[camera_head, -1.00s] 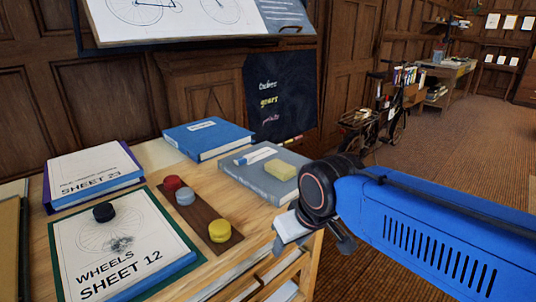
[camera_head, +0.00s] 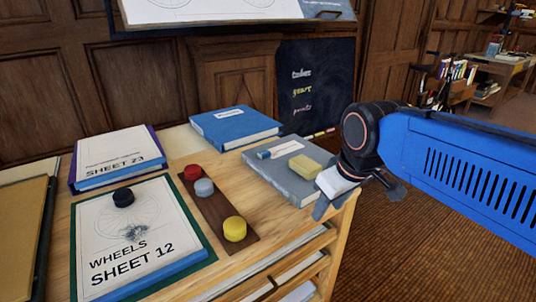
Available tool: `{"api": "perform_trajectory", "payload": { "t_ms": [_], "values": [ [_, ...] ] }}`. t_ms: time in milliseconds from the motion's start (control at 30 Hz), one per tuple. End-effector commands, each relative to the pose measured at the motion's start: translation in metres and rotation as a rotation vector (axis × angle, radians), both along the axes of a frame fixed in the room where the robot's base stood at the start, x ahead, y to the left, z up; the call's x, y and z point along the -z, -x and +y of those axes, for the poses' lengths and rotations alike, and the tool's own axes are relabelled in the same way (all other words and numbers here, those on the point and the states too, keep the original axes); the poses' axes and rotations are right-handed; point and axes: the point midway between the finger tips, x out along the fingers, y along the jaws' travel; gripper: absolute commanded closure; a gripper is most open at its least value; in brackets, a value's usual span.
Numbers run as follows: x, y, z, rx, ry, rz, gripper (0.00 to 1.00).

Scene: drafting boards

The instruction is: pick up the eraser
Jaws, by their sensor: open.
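A pale yellow block (camera_head: 304,167), which looks like the eraser, lies on the right part of a grey book (camera_head: 262,170) near the desk's right end. My gripper (camera_head: 358,201) is just right of the block in the picture, beside the desk's right corner. Its grey fingers are spread apart and point down, with nothing seen between them. The block is not touched by the fingers, as far as I can tell. My gripper covers the grey book's right corner.
A small blue piece (camera_head: 264,154) lies left of the block. A brown strip (camera_head: 215,212) carries red, grey and yellow round pieces. Blue book (camera_head: 235,128) lies behind; the Sheet 12 pad (camera_head: 165,255), with a black knob (camera_head: 123,197), lies left. Open floor (camera_head: 430,250) lies to the right.

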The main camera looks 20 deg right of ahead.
Motion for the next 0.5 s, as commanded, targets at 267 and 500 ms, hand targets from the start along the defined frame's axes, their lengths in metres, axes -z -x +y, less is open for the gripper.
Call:
{"api": "perform_trajectory", "payload": {
  "t_ms": [267,500],
  "values": [
    [-0.055,-0.056,0.007,-0.287,0.091,0.066,0.58],
    [-0.107,-0.12,0.017,-0.626,0.176,0.136,0.58]
  ]
}}
